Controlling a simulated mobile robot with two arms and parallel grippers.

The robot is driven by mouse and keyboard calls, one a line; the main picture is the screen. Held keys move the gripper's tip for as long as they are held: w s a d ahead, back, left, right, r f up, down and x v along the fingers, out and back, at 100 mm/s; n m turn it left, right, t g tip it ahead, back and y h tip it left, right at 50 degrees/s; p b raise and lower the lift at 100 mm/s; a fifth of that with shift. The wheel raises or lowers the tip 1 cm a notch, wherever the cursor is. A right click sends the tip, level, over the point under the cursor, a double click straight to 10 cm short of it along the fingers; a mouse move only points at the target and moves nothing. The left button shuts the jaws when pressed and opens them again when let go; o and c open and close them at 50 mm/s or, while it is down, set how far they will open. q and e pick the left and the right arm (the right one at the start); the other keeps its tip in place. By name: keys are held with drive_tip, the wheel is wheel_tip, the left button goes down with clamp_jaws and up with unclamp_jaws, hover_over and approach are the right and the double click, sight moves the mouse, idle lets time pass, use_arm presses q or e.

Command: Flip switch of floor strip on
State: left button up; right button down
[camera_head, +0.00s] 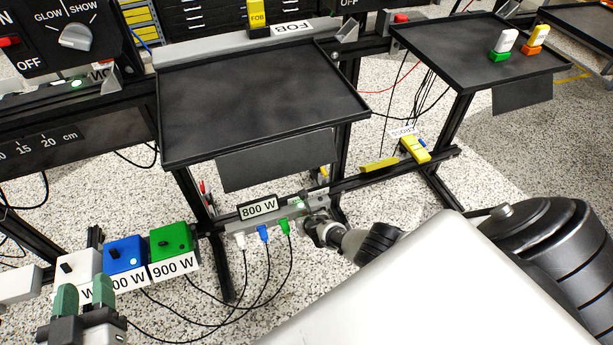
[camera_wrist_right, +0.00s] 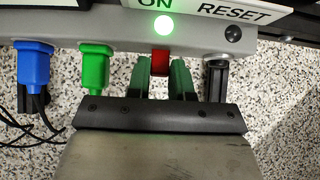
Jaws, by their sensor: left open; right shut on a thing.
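The grey floor strip (camera_head: 285,213) with an "800 W" label lies low in the middle of the head view. In the right wrist view the strip (camera_wrist_right: 108,22) shows a lit green light (camera_wrist_right: 163,25) by the word "ON". The red switch (camera_wrist_right: 160,62) sits on the strip's near side. My right gripper (camera_wrist_right: 162,78) is shut on the red switch, with one green fingertip on each side of it. In the head view the right gripper (camera_head: 313,226) is at the strip's right end, its tips partly hidden. My left gripper (camera_head: 85,292) is open and empty at the lower left.
White, blue (camera_wrist_right: 33,62) and green (camera_wrist_right: 95,64) plugs sit in the strip, left of the switch. A green "900 W" box (camera_head: 172,242) and a blue box (camera_head: 125,251) stand left. A black tray (camera_head: 255,95) overhangs behind.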

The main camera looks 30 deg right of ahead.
idle(0.3)
drive_tip(key=c, duration=1)
unclamp_jaws()
use_arm(q)
drive_tip(key=s+a+f+g+y+p, duration=0.2)
drive_tip(key=s+a+f+g+p, duration=0.1)
drive_tip(key=s+f+g, duration=0.3)
drive_tip(key=s+a+f+g+y+p, duration=0.2)
drive_tip(key=s+a+f+g+p, duration=0.15)
drive_tip(key=s+g, duration=0.4)
drive_tip(key=d+p+x, duration=0.1)
drive_tip(key=p+x, duration=0.2)
drive_tip(key=x, duration=0.6)
drive_tip(key=shift+s+d+f+n+g, duration=0.2)
drive_tip(key=shift+s+n+g, duration=0.1)
drive_tip(key=shift+n+g, duration=0.15)
use_arm(e)
drive_tip(key=v, duration=1)
drive_tip(key=shift+s+r, duration=0.25)
drive_tip(key=shift+s, duration=0.05)
